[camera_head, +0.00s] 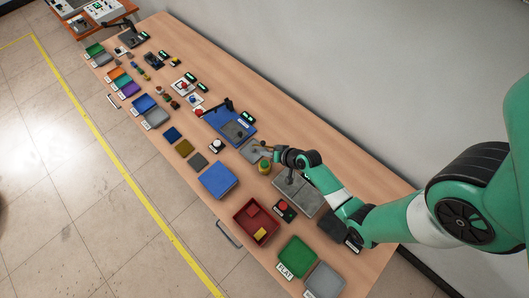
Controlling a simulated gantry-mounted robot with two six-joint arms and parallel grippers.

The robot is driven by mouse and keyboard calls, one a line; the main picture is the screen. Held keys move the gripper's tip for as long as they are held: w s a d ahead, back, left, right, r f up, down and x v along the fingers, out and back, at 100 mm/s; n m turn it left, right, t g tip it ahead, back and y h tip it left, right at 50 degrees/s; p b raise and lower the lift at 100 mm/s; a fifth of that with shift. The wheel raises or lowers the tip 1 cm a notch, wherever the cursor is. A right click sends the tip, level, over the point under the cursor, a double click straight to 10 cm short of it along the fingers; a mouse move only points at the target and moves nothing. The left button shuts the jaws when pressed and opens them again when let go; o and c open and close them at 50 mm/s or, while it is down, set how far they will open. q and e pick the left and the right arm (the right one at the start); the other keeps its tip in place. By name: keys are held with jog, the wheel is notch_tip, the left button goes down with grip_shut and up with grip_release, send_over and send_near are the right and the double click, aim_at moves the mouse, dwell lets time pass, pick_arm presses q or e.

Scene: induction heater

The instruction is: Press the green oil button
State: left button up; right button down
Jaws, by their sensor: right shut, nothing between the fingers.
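My right gripper (265,149) reaches in from the right over the middle of the long wooden table. It is shut and empty. Just below its fingertips in the picture stands a small yellow thing with a green top (264,166). It may be the green oil button, but it is too small to be sure. The gripper looks close to it; I cannot tell whether they touch. A grey plate (252,154) lies under the fingers. My left gripper is not in view.
A dark box with a red button (282,206), a red tray (257,219) and a blue tray (218,181) lie nearer the front edge. A grey metal block (298,193) lies beneath my right arm. A blue station (229,126) stands further up the table.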

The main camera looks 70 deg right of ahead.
jog(key=b, duration=0.6)
send_over(266, 165)
notch_tip(266, 165, down, 7)
jog(key=shift+s+r, duration=0.1)
jog(key=shift+r, duration=0.05)
jog(key=shift+f, duration=0.5)
dwell(0.9)
jog(key=shift+f+b, duration=0.45)
jog(key=shift+b, duration=0.1)
jog(key=shift+f+b, duration=0.4)
jog(key=shift+f, duration=0.1)
dwell(0.4)
dwell(0.3)
jog(key=shift+r+p, duration=0.95)
